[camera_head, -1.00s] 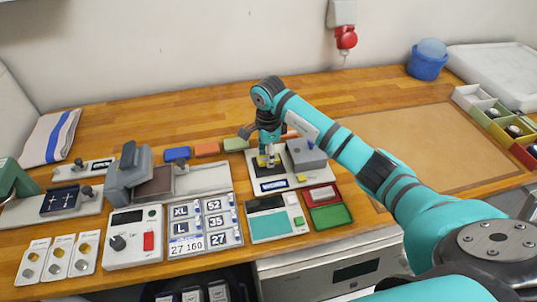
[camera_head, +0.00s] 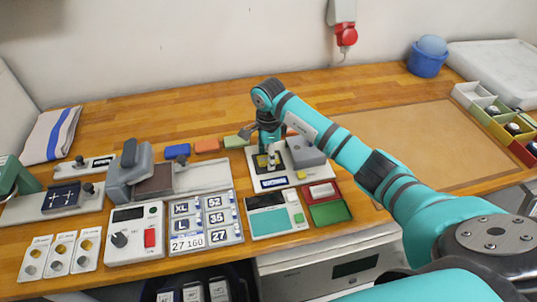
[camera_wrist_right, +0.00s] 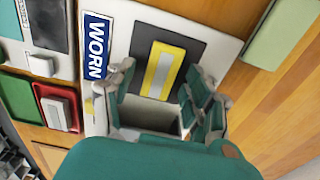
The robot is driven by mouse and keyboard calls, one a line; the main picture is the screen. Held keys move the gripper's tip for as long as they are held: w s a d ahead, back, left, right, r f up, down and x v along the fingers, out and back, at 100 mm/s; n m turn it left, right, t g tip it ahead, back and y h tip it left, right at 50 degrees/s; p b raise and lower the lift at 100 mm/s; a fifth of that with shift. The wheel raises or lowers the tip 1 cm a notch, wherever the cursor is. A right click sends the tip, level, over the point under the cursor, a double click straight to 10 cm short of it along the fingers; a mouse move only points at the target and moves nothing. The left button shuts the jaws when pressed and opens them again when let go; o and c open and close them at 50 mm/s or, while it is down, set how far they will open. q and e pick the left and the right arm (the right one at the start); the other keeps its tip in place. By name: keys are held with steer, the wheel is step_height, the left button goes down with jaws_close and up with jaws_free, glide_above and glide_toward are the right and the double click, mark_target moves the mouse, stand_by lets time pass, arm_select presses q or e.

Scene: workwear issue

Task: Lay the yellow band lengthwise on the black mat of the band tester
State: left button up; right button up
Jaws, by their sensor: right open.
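The yellow band (camera_wrist_right: 162,72), with a grey stripe along it, lies on the black mat (camera_wrist_right: 196,48) in the right wrist view. Its long side runs roughly along the mat's visible length; its near end is close to my gripper. The mat is on the white plate of the band tester (camera_wrist_right: 120,12). In the head view the tester (camera_head: 257,190) stands mid-bench, and my gripper partly covers the band (camera_head: 262,160) and mat. My right gripper (camera_wrist_right: 160,85) is open, with its fingers on either side of the band. My left gripper is not in view.
A grey block (camera_head: 306,152) stands at the tester's right side. A scale (camera_head: 268,222) and red and green trays (camera_head: 330,213) are in front. Green, orange and blue pieces (camera_head: 206,147) lie behind to the left. A brown board (camera_head: 420,140) to the right is clear.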

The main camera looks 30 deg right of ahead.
step_height(320, 180, up, 12)
steer(key=b, duration=0.3)
stand_by(0.5)
